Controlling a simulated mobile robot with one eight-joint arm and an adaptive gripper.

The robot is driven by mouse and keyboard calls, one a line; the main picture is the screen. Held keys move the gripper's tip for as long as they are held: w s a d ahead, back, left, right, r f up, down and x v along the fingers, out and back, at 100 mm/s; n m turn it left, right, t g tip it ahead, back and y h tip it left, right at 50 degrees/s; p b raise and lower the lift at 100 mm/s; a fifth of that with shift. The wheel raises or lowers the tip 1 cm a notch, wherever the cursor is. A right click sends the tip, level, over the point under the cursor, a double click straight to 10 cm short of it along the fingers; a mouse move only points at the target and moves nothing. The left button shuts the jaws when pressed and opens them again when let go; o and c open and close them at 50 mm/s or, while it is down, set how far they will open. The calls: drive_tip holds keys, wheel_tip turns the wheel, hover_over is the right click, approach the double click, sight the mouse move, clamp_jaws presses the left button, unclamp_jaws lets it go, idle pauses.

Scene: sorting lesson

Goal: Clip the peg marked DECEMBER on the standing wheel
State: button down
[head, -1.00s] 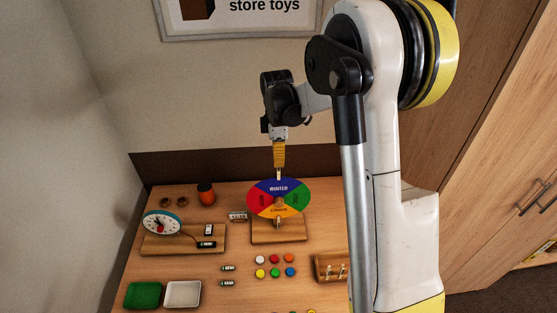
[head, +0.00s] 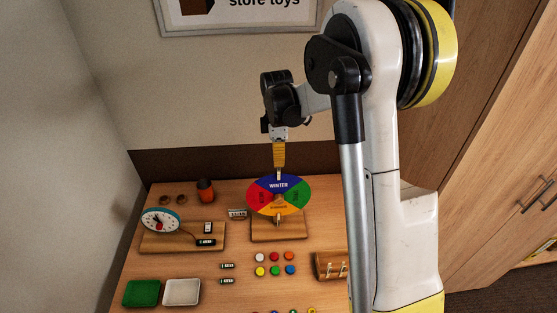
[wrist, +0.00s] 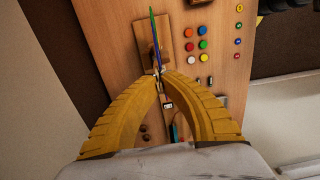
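The standing wheel (head: 261,198) is an upright disc with coloured sectors on a wooden base (head: 290,230); its blue WINTER sector is at the top. In the wrist view the wheel (wrist: 154,28) shows almost edge-on. My gripper (head: 279,170) points down just above the wheel's top edge. Its yellow fingers meet at the tips in the wrist view (wrist: 160,76), around a small pale peg (head: 279,177). The peg's lower end overlaps the top of the WINTER sector in the head view. I cannot read its marking or tell whether it touches the wheel.
A toy clock (head: 160,221) stands on a board at left, near an orange pot (head: 205,189). Small labelled pieces (head: 227,281) lie in front. Coloured discs (head: 275,270), a wooden rack (head: 323,266), a green tray (head: 142,293) and a white tray (head: 182,292) are nearer.

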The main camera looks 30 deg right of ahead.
drive_tip(key=c, duration=1.6)
unclamp_jaws()
drive_tip(key=shift+r, duration=0.1)
wheel_tip(320, 180, up, 12)
drive_tip(key=shift+a+f, duration=0.1)
drive_tip(key=s+a+f+m+t+b, duration=0.2)
drive_tip(key=s+a+f+m+b, duration=0.2)
drive_tip(key=s, duration=0.3)
drive_tip(key=s+a+f+m+t+b, duration=0.2)
drive_tip(key=s+f+m+b, duration=0.3)
drive_tip(key=s, duration=0.3)
drive_tip(key=s+a+f+m+t+b, duration=0.3)
drive_tip(key=s+a+f+m+b, duration=0.1)
drive_tip(key=s, duration=0.3)
drive_tip(key=shift+s+a+f+b, duration=0.2)
drive_tip(key=shift+a+f+b, duration=0.05)
drive_tip(key=shift+a+b, duration=0.2)
drive_tip(key=shift+s+a+f+b, duration=0.15)
drive_tip(key=shift+a+f+b, duration=0.05)
drive_tip(key=shift+a+b, duration=0.2)
